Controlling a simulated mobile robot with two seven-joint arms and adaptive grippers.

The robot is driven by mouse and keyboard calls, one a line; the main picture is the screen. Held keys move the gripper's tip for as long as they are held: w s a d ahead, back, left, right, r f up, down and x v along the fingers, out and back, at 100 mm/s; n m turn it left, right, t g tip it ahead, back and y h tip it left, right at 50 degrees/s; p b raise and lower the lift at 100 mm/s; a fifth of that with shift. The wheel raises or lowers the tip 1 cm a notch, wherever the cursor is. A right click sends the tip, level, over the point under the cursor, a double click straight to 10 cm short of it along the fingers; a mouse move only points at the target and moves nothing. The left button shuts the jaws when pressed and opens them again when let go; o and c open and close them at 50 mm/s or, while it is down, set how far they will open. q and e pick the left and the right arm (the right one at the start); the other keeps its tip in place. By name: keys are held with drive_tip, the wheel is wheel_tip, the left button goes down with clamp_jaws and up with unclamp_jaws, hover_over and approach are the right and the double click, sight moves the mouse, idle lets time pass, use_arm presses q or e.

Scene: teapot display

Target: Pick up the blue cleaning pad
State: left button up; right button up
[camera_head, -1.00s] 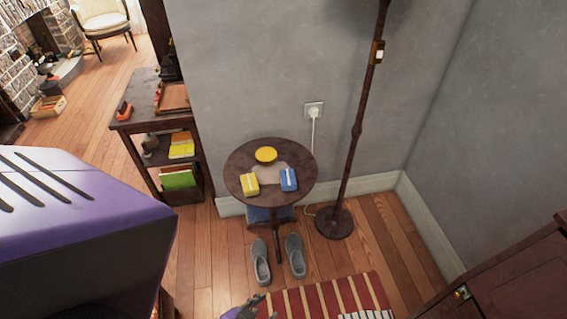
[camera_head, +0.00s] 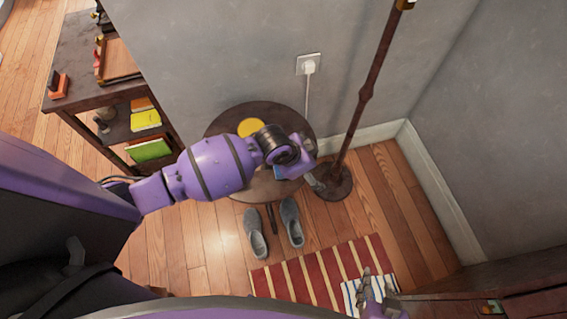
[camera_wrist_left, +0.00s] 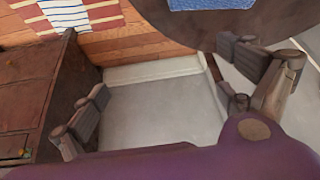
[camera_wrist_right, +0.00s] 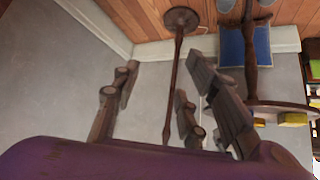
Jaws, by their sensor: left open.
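The blue cleaning pad is mostly hidden behind my left gripper in the head view; a small blue patch shows at its edge (camera_head: 278,173). In the left wrist view a blue textured piece, which looks like the pad (camera_wrist_left: 198,4), lies on the dark round table (camera_wrist_left: 225,22) at the top edge. My left gripper (camera_head: 314,172) is over the right side of the table, with its fingers apart and empty in the left wrist view (camera_wrist_left: 172,95). My right gripper (camera_head: 375,290) is low over the striped rug, away from the table, and its fingers are apart and empty in the right wrist view (camera_wrist_right: 160,105).
A yellow round item (camera_head: 250,128) lies on the table. A floor lamp (camera_head: 368,95) stands close to the table's right. Grey shoes (camera_head: 291,222) and a striped rug (camera_head: 310,270) are in front. A dark shelf (camera_head: 110,95) stands at left. A yellow block (camera_wrist_right: 293,119) shows in the right wrist view.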

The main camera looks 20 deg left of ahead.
use_arm(q)
drive_tip(key=w+a, duration=0.1)
drive_tip(key=w+a+m+g+y, duration=0.1)
drive_tip(key=a, duration=0.1)
drive_tip(key=w+a+g+y, duration=0.1)
drive_tip(key=a, duration=0.1)
drive_tip(key=shift+w+r, duration=0.3)
drive_tip(key=shift+r, duration=0.05)
drive_tip(key=a, duration=0.1)
drive_tip(key=a+g+y, duration=0.1)
drive_tip(key=a+r+m+y, duration=0.1)
drive_tip(key=shift+s+a+g+b, duration=0.3)
drive_tip(key=shift+s+a+b, duration=0.05)
drive_tip(key=shift+s+a, duration=0.05)
drive_tip(key=shift+s+a+f, duration=0.1)
drive_tip(key=shift+s+a, duration=0.05)
drive_tip(key=shift+a, duration=0.2)
drive_tip(key=f, duration=0.7)
drive_tip(key=shift+s+b, duration=0.3)
drive_tip(key=shift+f, duration=0.15)
drive_tip(key=c, duration=1.1)
drive_tip(key=shift+c, duration=0.4)
